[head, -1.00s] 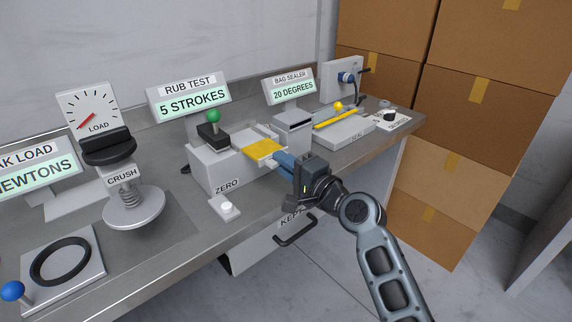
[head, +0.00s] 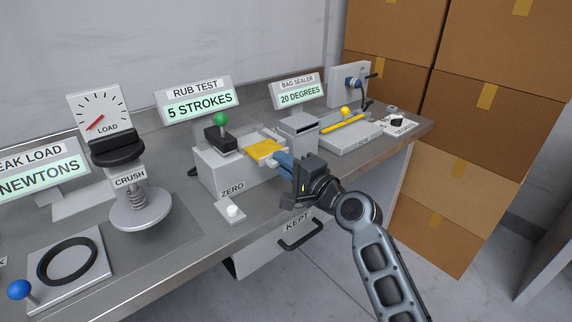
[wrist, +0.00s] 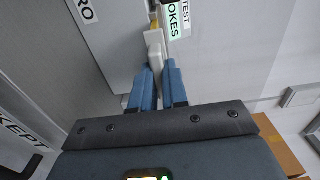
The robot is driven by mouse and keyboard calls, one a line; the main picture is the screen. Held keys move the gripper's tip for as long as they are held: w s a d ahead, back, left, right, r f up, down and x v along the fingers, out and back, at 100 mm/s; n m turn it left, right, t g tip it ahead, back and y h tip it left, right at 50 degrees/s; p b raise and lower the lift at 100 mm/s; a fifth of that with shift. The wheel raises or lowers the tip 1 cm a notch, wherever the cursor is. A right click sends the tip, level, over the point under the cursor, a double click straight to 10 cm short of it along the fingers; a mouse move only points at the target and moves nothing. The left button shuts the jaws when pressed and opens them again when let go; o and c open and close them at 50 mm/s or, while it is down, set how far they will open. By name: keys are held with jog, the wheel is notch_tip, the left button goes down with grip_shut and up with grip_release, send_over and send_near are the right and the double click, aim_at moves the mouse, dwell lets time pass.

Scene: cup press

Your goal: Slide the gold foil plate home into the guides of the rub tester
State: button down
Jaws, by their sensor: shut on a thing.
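The gold foil plate (head: 264,149) lies flat at the right end of the rub tester (head: 222,172), level with its top, beside the pale guides (head: 262,136). My gripper (head: 283,163) reaches in from the front right and is shut on the plate's pale near end. In the wrist view my blue fingers (wrist: 160,85) close on a pale tab (wrist: 154,50), with a sliver of gold beyond it. The tester's black block with a green knob (head: 220,120) stands on its left part. I cannot tell how deep the plate sits in the guides.
The bag sealer (head: 345,137) with a yellow bar stands to the right. The crush press (head: 140,208) stands to the left. A white ZERO button (head: 232,211) sits in front of the tester. A drawer handle (head: 300,234) is below the bench edge.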

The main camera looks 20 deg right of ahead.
aim_at(271, 152)
jog(key=shift+b+x, duration=0.4)
jog(key=shift+x, duration=2.05)
jog(key=c, duration=1.1)
grip_release()
jog(key=shift+o, duration=0.2)
jog(key=v, duration=0.7)
jog(key=shift+s, duration=0.4)
jog(key=shift+d, duration=0.1)
